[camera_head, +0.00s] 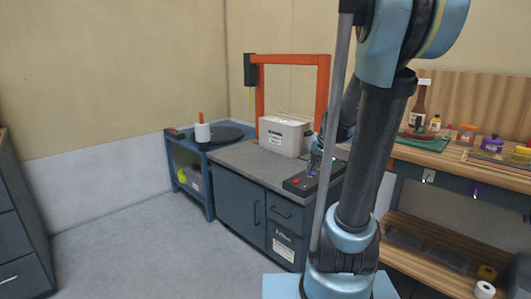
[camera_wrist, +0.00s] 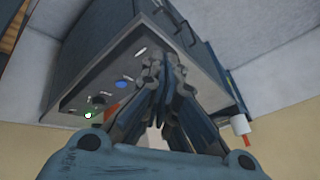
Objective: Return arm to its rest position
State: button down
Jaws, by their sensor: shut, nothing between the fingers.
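My arm rises at the centre right of the head view and folds down behind its dark forearm. My gripper (camera_head: 316,162) is partly hidden there, near the dark control box at the cabinet's right end. In the wrist view my gripper (camera_wrist: 165,68) is shut, with its fingertips together and nothing visible between them. Behind the fingers, that view shows a panel with a white oval, a blue spot and a partly hidden red spot. I cannot tell the exact gap between the fingertips and the panel.
A grey-topped cabinet (camera_head: 240,205) carries a white box (camera_head: 282,136) and the control box (camera_head: 303,184). An orange frame (camera_head: 290,60) stands behind. A blue side table (camera_head: 210,170) is to the left, a wooden workbench (camera_head: 470,167) to the right. Open floor (camera_head: 140,250) lies front left.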

jog(key=s+f+n+g+h, duration=0.1)
jog(key=s+f, duration=0.2)
jog(key=s, duration=1)
jog(key=s+f+n+g+h, duration=0.1)
jog(key=s+f+g, duration=0.1)
jog(key=s, duration=1)
jog(key=shift+s+d+f, duration=0.25)
jog(key=shift+s+f, duration=0.15)
jog(key=shift+f, duration=0.5)
jog(key=shift+w+f, duration=0.2)
jog(key=shift+w, duration=0.3)
